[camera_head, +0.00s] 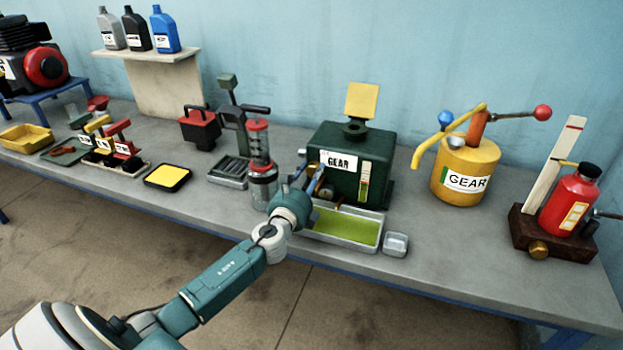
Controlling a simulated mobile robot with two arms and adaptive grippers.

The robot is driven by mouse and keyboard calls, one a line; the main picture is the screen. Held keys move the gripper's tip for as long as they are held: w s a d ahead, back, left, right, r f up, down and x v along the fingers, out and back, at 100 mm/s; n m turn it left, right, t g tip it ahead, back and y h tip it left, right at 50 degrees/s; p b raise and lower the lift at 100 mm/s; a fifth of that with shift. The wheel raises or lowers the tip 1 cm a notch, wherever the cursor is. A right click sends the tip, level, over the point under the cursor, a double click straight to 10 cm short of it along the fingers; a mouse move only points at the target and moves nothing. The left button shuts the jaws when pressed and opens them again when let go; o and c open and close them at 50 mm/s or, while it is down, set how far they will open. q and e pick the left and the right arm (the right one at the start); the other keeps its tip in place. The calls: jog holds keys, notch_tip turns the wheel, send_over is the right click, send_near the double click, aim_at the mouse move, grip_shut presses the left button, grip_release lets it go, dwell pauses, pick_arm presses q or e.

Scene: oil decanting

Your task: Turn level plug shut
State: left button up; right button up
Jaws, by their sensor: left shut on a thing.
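The dark green gear box (340,143) stands at the back middle of the bench, with a white GEAR label and a yellow flap raised on top. A sight gauge (364,181) with green and red bands is on its front right. My left gripper (316,186) is at the lower left of the box's front, shut on what appears to be the level plug. The plug is small and mostly hidden by the fingers. A brass round fitting (327,193) shows beside them. My right gripper is not in view.
A metal tray with yellow-green liquid (346,240) lies under the box front, with a small metal dish (395,243) beside it. A clear cylinder pump (262,171) stands close left of my gripper. A yellow GEAR can (465,166) and red bottle (570,203) stand right.

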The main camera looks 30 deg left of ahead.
pick_arm(q)
jog(key=n+b, duration=0.1)
jog(key=n, duration=0.4)
jog(key=shift+n, duration=0.4)
jog(key=n, duration=0.3)
jog(key=shift+a, duration=0.1)
jog(key=shift+n, duration=1.7)
jog(key=o, duration=1.1)
jog(key=shift+o, duration=0.2)
jog(key=shift+s, duration=0.1)
